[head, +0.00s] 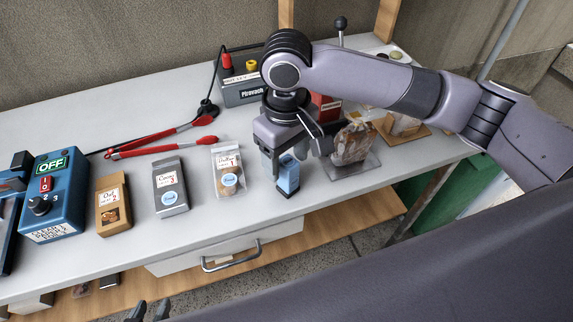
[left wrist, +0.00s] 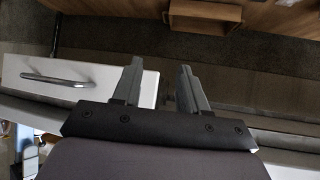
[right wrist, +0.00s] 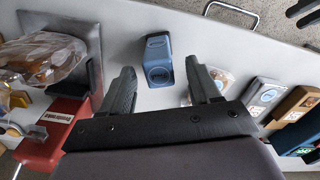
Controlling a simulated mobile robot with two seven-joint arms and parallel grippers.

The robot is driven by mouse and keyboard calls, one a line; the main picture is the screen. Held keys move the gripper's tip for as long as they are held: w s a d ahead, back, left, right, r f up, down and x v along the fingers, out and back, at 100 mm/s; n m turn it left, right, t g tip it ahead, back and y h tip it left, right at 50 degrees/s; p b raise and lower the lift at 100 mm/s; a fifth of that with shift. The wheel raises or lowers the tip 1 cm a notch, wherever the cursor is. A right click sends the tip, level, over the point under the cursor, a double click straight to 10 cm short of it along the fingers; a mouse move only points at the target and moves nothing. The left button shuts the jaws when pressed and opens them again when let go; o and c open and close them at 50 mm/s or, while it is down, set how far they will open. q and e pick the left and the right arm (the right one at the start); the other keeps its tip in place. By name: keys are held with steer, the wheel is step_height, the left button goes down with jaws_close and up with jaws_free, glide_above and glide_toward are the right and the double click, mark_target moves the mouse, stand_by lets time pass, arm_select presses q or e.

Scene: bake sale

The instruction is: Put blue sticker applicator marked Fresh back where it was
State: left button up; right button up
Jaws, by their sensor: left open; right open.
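The blue sticker applicator (head: 288,174) stands on the white table, right of the bagged packets and left of a bagged loaf. My left gripper (head: 148,311) is open and empty, low in front of the table near the drawer (left wrist: 110,82).
A blue switch box (head: 55,195) is at the left. Red tongs (head: 160,138) lie behind. The bagged loaf (head: 355,144) and a red block (head: 325,107) are close to my right gripper.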

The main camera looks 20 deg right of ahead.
step_height(320, 180, up, 9)
steer(key=shift+f+p, duration=0.1)
steer(key=shift+p, duration=0.25)
stand_by(0.3)
